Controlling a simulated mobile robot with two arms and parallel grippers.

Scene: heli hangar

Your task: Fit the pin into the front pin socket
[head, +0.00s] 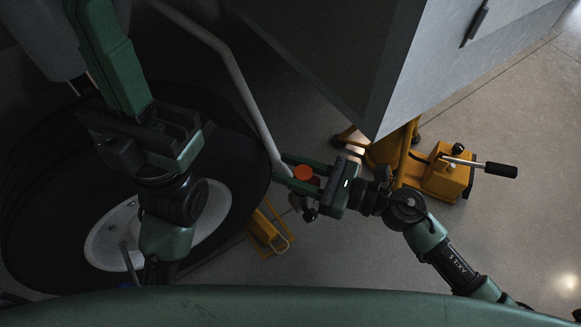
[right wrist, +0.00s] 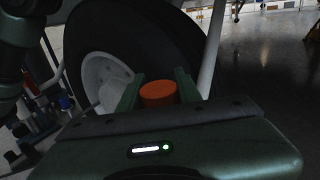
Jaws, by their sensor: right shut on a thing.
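The pin shows as an orange round head (head: 303,173) between the fingers of my right gripper (head: 300,170), which is shut on it. In the right wrist view the orange head (right wrist: 158,94) stands between the two green fingers; its lower part is hidden. The gripper is near the lower end of a pale bar (head: 250,95), beside the big wheel; whether they touch I cannot tell. I cannot make out the front pin socket. My left gripper (head: 115,65) is at the upper left, over the wheel, and its finger gap is not clear.
A large black tyre with a white hub (head: 107,240) fills the left. A yellow frame (head: 268,232) lies on the floor below my right gripper. A yellow device with a black-gripped handle (head: 445,175) stands to the right. A grey box-like body (head: 430,60) overhangs at the top.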

